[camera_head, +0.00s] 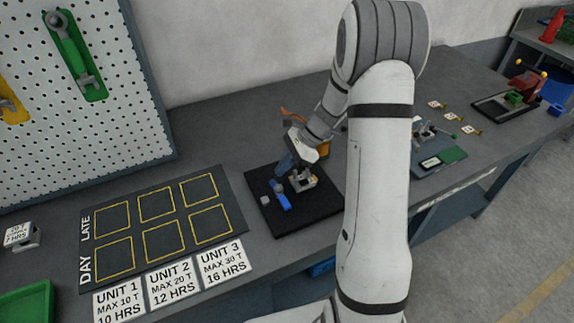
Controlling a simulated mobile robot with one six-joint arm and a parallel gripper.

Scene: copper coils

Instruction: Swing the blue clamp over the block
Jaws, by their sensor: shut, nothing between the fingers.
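A black base plate (315,213) lies on the bench near the middle of the view. A small grey and tan metal block (303,181) sits on it. A bright blue piece (284,202) with small pale parts beside it lies to the left of the block. A darker blue part (285,163) stands tilted just behind and left of the block; I cannot tell which blue part is the clamp's arm. My gripper (297,171) is shut and points down over the back of the plate, close to the block and the darker blue part. Its fingertips are small and partly hidden, so contact is unclear.
Left of the plate is a dark mat (175,246) with yellow squares and several unit cards. A pegboard (95,100) stands behind it. An orange part (324,147) is behind my gripper.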

